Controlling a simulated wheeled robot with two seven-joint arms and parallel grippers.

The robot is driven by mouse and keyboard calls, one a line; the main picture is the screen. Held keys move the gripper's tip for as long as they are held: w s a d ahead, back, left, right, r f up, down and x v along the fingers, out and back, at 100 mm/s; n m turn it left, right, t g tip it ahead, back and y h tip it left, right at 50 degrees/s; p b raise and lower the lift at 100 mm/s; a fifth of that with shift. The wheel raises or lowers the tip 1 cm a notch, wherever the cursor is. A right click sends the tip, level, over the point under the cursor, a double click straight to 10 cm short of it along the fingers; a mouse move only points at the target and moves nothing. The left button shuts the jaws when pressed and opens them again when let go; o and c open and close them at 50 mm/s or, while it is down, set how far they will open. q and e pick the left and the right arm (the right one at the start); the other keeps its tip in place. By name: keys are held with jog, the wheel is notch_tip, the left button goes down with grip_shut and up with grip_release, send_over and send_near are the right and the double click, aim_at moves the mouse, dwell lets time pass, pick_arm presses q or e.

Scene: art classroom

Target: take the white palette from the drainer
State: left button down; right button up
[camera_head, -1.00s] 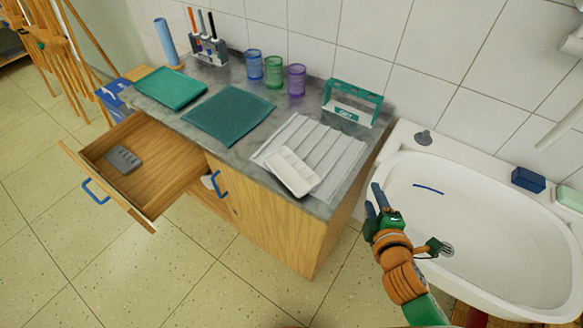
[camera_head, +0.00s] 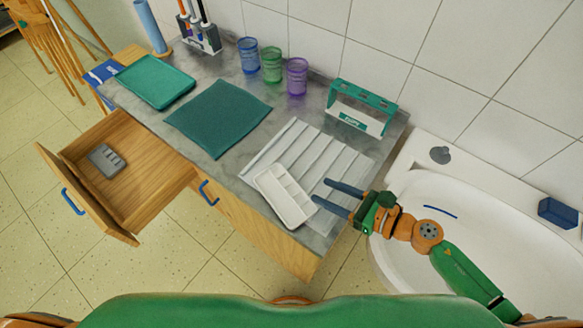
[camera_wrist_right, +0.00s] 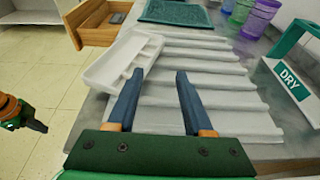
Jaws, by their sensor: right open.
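The white palette (camera_head: 285,195) lies on the front part of the ridged white drainer (camera_head: 322,155), at the counter's front edge. In the right wrist view the palette (camera_wrist_right: 122,60) shows as a shallow tray with compartments, ahead and to the left of the fingers, and the drainer (camera_wrist_right: 205,75) lies below them. My right gripper (camera_head: 328,193) is open and empty, just to the right of the palette, its fingers pointing at it. It also shows in the right wrist view (camera_wrist_right: 157,85). My left gripper is not in the head view; a dark gripper at the left edge of the wrist view (camera_wrist_right: 35,124) appears to be it, jaws unclear.
A teal and white rack marked DRY (camera_head: 360,107) stands behind the drainer. A teal mat (camera_head: 218,117), a teal tray (camera_head: 155,80) and coloured cups (camera_head: 272,64) are further left. An open drawer (camera_head: 135,165) juts out at left. The sink (camera_head: 440,225) is at right.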

aim_at(297, 183)
jog(key=shift+w, duration=0.2)
jog(key=shift+a+r, duration=0.1)
jog(key=shift+a, duration=0.25)
jog(key=a, duration=0.1)
jog(key=a+p, duration=0.2)
jog(key=shift+w, duration=0.25)
jog(key=x, duration=0.3)
jog(key=shift+f, duration=0.2)
jog(key=shift+w+f, duration=0.2)
jog(key=shift+f, duration=0.05)
jog(key=shift+s+r, duration=0.1)
jog(key=shift+s, duration=0.05)
grip_shut()
